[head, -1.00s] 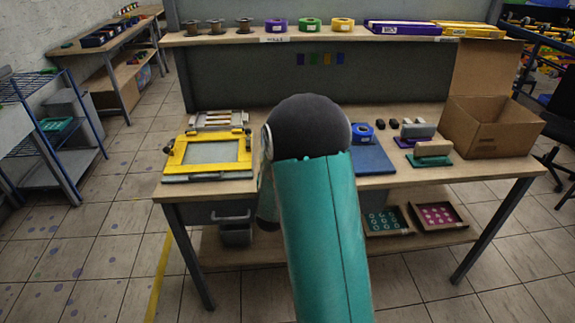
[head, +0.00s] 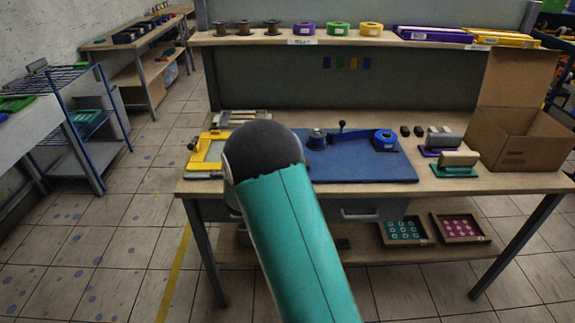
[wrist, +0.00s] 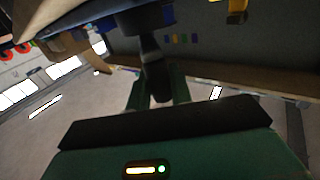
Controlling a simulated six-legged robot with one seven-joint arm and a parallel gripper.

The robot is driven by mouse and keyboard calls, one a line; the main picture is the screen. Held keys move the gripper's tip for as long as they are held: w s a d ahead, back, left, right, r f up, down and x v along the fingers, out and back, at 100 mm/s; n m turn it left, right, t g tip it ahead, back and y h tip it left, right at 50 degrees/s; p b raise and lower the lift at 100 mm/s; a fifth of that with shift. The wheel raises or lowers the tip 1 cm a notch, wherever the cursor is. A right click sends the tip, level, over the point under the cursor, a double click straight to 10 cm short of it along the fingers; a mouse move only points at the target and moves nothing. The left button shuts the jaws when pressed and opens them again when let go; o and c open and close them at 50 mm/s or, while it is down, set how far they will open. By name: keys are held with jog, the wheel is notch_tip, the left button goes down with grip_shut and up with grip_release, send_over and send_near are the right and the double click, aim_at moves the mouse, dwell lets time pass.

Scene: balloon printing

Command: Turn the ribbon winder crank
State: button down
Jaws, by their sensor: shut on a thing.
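The ribbon winder stands on the blue board (head: 365,165) in the middle of the bench in the head view. A blue reel (head: 385,140) sits at its right, a small blue-and-dark part (head: 317,140) at its left, and a thin post with a dark knob (head: 341,125) between them. My teal arm hides my gripper in the head view. In the wrist view, my gripper (wrist: 160,98) is shut on a dark handle (wrist: 153,70), which looks like the crank. The handle joins a dark part with blue beside it at the top edge. Where the handle meets the winder is dim.
The yellow frame (head: 207,152) lies left of the board, partly behind my arm. Stamps (head: 455,163) and an open cardboard box (head: 520,135) stand at the right. A shelf with spools and ribbon rolls (head: 338,28) runs above the back. The bench front edge is close.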

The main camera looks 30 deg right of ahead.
jog(key=shift+w+a, duration=0.1)
jog(key=shift+w, duration=0.3)
jog(key=c, duration=1.3)
grip_release()
jog(key=shift+a, duration=0.1)
jog(key=v, duration=1.3)
jog(key=shift+s+a, duration=0.2)
jog(key=shift+a, duration=0.05)
